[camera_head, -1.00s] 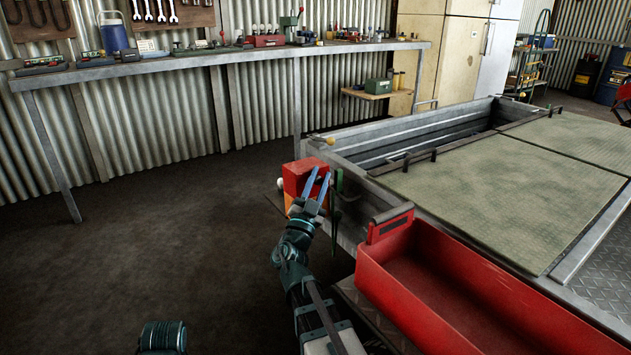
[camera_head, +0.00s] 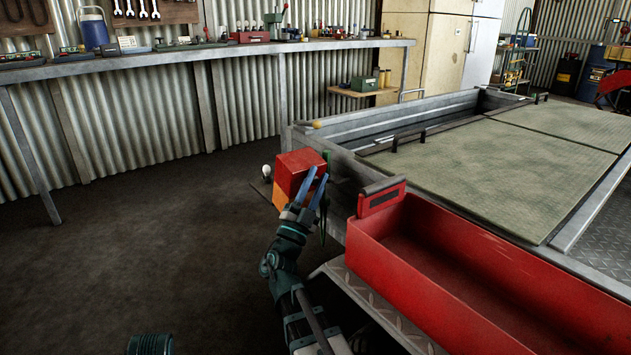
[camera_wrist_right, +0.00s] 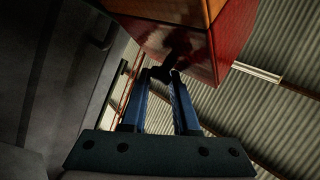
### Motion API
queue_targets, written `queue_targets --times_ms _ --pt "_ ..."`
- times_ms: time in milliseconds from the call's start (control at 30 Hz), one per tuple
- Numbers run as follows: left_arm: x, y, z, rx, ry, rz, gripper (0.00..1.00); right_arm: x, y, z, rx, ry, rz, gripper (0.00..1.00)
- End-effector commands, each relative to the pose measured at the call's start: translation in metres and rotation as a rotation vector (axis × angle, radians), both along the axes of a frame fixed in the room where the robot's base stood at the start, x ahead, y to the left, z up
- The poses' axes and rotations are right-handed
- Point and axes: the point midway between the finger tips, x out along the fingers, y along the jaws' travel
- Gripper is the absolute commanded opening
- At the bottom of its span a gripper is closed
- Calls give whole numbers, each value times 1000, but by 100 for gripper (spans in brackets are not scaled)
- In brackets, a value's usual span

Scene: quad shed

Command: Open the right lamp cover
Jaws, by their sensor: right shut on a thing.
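The right lamp cover (camera_head: 298,170) is a red and orange box at the near corner of the grey trailer-like bed. The grip point itself is dark and partly hidden.
A red open tray (camera_head: 455,270) lies right of my right arm. The bed with green panels (camera_head: 490,150) stands behind it. A workbench (camera_head: 190,52) with tools runs along the corrugated wall. The dark floor (camera_head: 130,230) on the left is clear.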

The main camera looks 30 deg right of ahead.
Motion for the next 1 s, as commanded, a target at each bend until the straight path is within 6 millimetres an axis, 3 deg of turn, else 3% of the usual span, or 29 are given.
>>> queue_targets --times_ms 33,167,200,367,1000 --pt "0 0 -1 0 0 0 0 11 -1 -4 13 14 16 0" --pt "0 0 -1 0 0 0 0 11 -1 -4 13 14 16 0" --pt "0 0 -1 0 0 0 0 11 -1 -4 13 14 16 32" --pt "0 0 -1 0 0 0 0 10 0 -4 10 15 16 61" --pt "0 0 -2 0 0 0 0 7 5 -4 4 17 19 62"
